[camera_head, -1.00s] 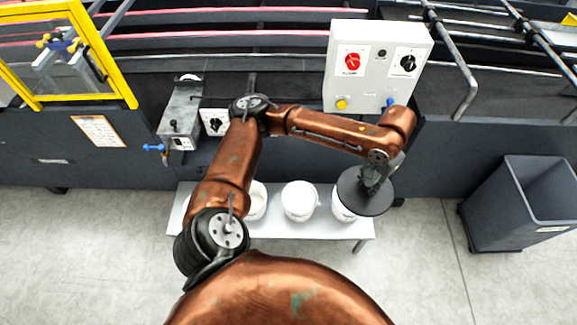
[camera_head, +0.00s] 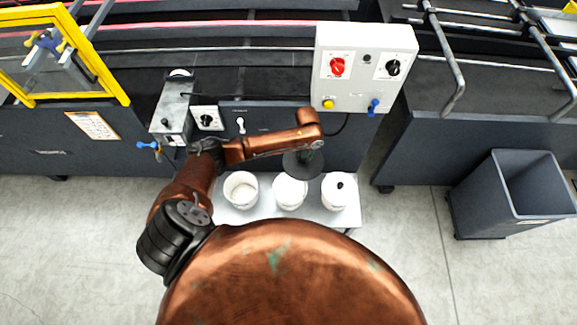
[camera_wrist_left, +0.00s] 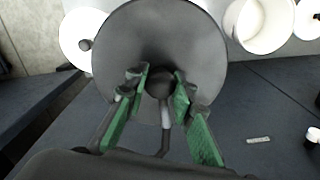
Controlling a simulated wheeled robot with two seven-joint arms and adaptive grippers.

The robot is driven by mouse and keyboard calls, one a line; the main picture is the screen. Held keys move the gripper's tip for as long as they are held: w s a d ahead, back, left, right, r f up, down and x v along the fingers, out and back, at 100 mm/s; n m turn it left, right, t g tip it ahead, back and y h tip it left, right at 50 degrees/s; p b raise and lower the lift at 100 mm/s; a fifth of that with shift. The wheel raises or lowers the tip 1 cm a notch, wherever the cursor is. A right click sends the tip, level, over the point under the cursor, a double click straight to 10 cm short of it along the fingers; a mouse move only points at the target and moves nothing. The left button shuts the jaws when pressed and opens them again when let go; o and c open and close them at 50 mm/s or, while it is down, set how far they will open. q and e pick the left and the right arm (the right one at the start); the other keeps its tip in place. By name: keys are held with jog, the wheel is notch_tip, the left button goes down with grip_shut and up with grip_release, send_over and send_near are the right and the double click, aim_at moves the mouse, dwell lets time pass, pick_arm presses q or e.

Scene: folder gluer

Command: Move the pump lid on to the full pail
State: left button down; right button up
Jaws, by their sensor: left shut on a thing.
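The pump lid, a dark grey disc (camera_head: 294,167) with a central knob, is held by my left gripper (camera_head: 311,154). In the left wrist view the green-padded fingers (camera_wrist_left: 161,82) close on the knob of the disc (camera_wrist_left: 155,35). The lid hangs over the back edge of the middle white pail (camera_head: 290,195); the gap below it cannot be judged. The left pail (camera_head: 239,204) is open with a pale inside. The right pail (camera_head: 338,200) has a white top with a black knob. Which pail is full is not clear. My right gripper is out of view.
The pails stand in a row on a low white bench (camera_head: 232,217) before the dark machine. A control box (camera_head: 362,65) with knobs is above and behind the lid. A grey bin (camera_head: 515,190) stands right, with clear floor between.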

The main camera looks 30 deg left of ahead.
aim_at(291, 165)
pick_arm(q)
jog(key=s+a+f, duration=0.1)
jog(key=f, duration=0.1)
jog(key=s+a+f+p, duration=0.1)
jog(key=s+f, duration=0.1)
jog(key=f, duration=0.1)
jog(key=s+a+f, duration=0.1)
jog(key=f, duration=0.1)
jog(key=shift+s+a+f, duration=0.15)
jog(key=shift+a, duration=0.15)
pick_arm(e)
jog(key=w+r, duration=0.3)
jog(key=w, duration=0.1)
pick_arm(q)
notch_tip(291, 165, down, 16)
jog(key=b, duration=1.5)
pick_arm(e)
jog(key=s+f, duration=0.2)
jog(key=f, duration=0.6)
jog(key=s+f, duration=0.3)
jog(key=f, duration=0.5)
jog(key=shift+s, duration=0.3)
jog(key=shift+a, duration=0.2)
pick_arm(q)
jog(key=c, duration=1.6)
grip_release()
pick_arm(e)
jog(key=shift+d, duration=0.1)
